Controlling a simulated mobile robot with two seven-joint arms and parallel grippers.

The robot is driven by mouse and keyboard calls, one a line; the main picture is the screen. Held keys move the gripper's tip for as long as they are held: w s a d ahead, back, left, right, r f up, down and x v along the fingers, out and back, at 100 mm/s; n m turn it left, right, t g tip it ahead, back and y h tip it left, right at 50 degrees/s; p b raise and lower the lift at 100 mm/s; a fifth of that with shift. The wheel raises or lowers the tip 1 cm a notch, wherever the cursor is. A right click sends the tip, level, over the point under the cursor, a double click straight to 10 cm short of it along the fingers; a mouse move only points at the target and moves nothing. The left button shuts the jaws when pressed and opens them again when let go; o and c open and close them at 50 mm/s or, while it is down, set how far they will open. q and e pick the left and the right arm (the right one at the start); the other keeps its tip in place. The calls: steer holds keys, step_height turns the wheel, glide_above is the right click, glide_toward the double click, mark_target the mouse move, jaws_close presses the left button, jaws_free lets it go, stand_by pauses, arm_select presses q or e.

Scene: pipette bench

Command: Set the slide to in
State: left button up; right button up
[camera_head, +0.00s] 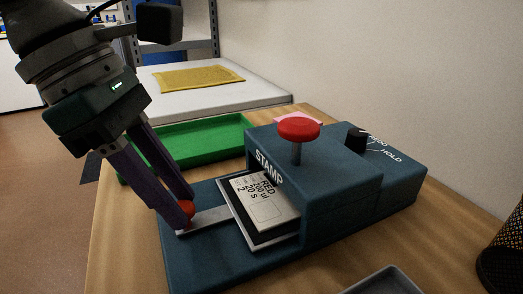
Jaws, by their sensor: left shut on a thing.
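The blue stamp machine (340,208) stands on the wooden bench, with a red button (298,128) on a post and a black knob (355,139) on top. Its slide (265,237) is a dark tray that carries a printed card (265,204). The tray sticks partly out of the opening, toward the left. A pale bar (213,217) runs from the tray to a small red knob (188,208) at its outer end. My left gripper (184,211) is shut on the red knob, which its fingers partly hide. My right gripper is not in view.
A green tray (205,137) lies behind the machine's left part. A white surface with a yellow mat (200,77) is at the back. A grey tray (385,282) is at the front edge and a black mesh cup (502,262) at the right.

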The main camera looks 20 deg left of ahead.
arm_select(q)
jaws_close()
stand_by(0.8)
